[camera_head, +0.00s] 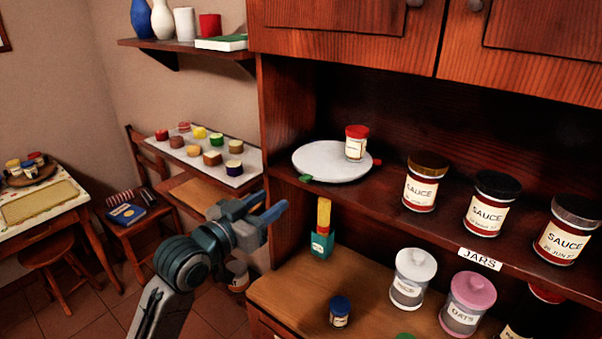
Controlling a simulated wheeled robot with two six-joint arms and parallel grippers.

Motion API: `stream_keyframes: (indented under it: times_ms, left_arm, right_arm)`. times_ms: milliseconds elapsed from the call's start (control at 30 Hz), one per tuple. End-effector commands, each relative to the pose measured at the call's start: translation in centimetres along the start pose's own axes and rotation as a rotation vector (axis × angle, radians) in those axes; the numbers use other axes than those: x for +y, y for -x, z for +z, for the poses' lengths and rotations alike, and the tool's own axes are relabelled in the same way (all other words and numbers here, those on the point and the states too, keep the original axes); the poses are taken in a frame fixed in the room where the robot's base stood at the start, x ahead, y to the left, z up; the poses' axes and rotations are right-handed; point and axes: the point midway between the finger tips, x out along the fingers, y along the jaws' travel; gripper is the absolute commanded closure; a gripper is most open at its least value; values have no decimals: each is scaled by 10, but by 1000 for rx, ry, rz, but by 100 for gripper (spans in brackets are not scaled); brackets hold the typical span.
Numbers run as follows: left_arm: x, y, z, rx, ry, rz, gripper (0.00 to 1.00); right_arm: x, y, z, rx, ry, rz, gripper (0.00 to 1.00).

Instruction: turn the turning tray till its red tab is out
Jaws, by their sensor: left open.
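The turning tray (320,163) is a round white disc on the upper shelf of the dark wood cabinet. Its red tab (377,161) shows at the right edge, pointing right toward the shelf's inside. A green tab (305,178) shows at the front left edge, near the shelf's front. A small jar with a red lid (355,144) stands upright on the tray's right part. My left gripper (274,205) is open and empty, in front of and below the tray to its left, apart from it. My right gripper is not in view.
Several sauce jars (424,184) stand on the shelf right of the tray, above a JARS label (480,258). A board with coloured pots (205,152) lies behind my gripper.

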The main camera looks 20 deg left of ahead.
Motion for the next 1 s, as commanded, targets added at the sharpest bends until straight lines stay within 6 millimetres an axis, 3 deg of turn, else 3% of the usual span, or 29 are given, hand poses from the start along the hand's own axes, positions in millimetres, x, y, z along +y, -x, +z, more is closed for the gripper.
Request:
stream_keyframes:
  times_ms: [533, 700, 1000]
  left_arm:
    - [1, -87, -2, -1, 4, 1, 58]
    - [1, -99, 0, -1, 2, 2, 58]
    - [1, -100, 1, -1, 0, 1, 60]
  right_arm:
    - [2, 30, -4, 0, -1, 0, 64]
    - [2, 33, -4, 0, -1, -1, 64]
    - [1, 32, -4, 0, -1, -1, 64]
